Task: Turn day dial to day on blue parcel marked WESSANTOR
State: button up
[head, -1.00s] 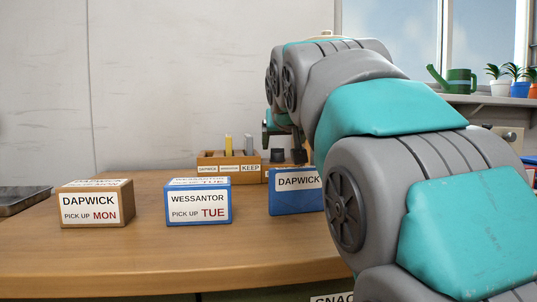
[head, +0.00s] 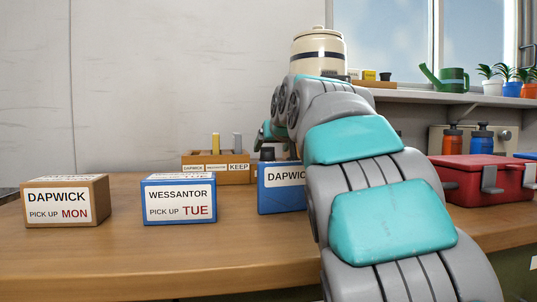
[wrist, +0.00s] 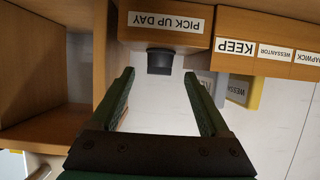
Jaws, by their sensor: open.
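The blue WESSANTOR parcel (head: 179,201) stands on the counter in the head view; its label reads PICK UP TUE. No day setting is readable on the dial. In the head view my arm hides most of the gripper.
A brown DAPWICK parcel (head: 65,202) marked MON stands at left; a blue DAPWICK parcel (head: 280,190) is partly behind my arm. A wooden KEEP rack (head: 215,175) stands behind. A red toolbox (head: 480,180) is at right. The counter's front left is clear.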

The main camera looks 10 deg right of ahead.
aim_at(269, 152)
jog(key=x, duration=0.5)
jog(key=shift+w, duration=0.15)
grip_shut()
dwell(0.5)
